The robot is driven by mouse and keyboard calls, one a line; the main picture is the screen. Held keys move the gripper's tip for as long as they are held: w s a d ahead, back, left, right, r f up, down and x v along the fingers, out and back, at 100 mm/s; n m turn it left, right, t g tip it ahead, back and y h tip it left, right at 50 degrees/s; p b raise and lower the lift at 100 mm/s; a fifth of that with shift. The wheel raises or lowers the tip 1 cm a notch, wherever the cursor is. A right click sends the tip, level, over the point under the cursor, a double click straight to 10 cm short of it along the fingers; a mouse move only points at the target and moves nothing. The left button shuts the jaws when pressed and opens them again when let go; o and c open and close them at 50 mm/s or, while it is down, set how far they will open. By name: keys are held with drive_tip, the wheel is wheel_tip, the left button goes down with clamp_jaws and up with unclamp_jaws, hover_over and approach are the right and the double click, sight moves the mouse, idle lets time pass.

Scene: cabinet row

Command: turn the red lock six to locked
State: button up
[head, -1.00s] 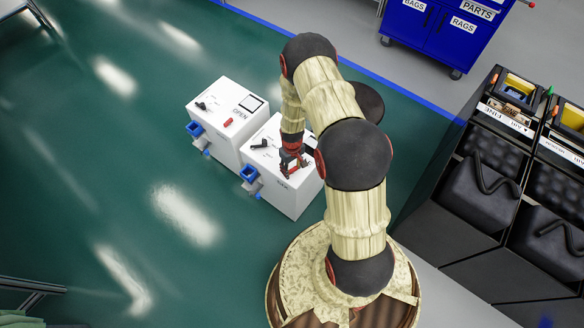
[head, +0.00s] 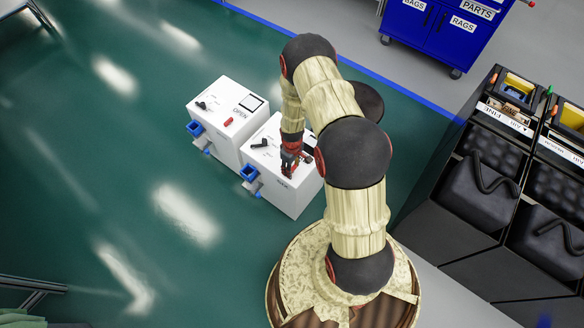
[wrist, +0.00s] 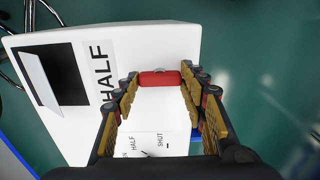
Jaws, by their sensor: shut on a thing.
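A red lock piece (wrist: 160,78) sits on the white top of the right box (wrist: 150,105), seen in the wrist view. My gripper (wrist: 161,82) is shut on it, with one finger at each end of the red piece. In the head view my gripper (head: 288,165) points down onto the top of the right white box (head: 295,200) and hides the red piece. A printed scale with HALF and SHUT (wrist: 150,145) lies just below the red piece in the wrist view. No number six can be read on the box.
The left white box (head: 236,150) has an OPEN label and a red piece (head: 228,121) on top. Blue fittings (head: 248,173) stick out from the box fronts. A dark bin row (head: 460,190) stands at right. A blue cabinet (head: 440,35) stands behind.

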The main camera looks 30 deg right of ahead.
drive_tip(key=shift+w, duration=0.1)
drive_tip(key=o, duration=1.1)
drive_tip(key=shift+o, duration=0.4)
wheel_tip(320, 180, up, 12)
